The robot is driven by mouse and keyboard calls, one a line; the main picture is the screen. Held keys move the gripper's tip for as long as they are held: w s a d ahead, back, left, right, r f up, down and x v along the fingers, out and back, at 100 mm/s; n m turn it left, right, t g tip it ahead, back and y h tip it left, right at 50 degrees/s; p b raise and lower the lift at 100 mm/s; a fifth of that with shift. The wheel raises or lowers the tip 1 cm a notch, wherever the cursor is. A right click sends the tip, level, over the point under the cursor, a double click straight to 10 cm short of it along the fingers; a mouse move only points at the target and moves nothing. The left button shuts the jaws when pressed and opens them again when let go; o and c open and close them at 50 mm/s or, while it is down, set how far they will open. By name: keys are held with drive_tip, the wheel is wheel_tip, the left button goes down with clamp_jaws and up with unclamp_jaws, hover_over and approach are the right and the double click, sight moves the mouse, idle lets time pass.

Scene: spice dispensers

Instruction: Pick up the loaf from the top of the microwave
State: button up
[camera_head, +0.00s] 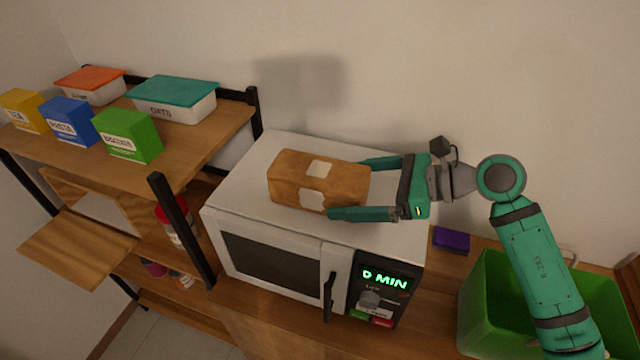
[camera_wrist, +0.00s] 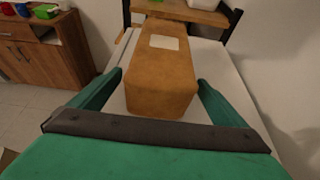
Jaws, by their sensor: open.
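The brown loaf (camera_head: 285,183), with pale label patches, lies on top of the white microwave (camera_head: 262,150). My gripper (camera_head: 348,188) is at the loaf's right end, with one finger on the far side and one on the near side. The fingers are open and the loaf's end sits between them. In the wrist view the loaf (camera_wrist: 160,80) lies ahead between the two fingers (camera_wrist: 160,95), with a visible gap on each side. The microwave's door is shut and its display reads 0 MIN.
A wooden shelf (camera_head: 190,150) at the left holds several boxes and lidded containers, with a black post (camera_head: 180,225) near the microwave. A green bin (camera_head: 480,300) and a purple box (camera_head: 451,239) are at the right. The wall is close behind the microwave.

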sight(327, 188)
drive_tip(key=shift+r+x, duration=0.2)
drive_tip(key=shift+x, duration=2.65)
drive_tip(key=shift+a, duration=0.1)
drive_tip(key=c, duration=1.4)
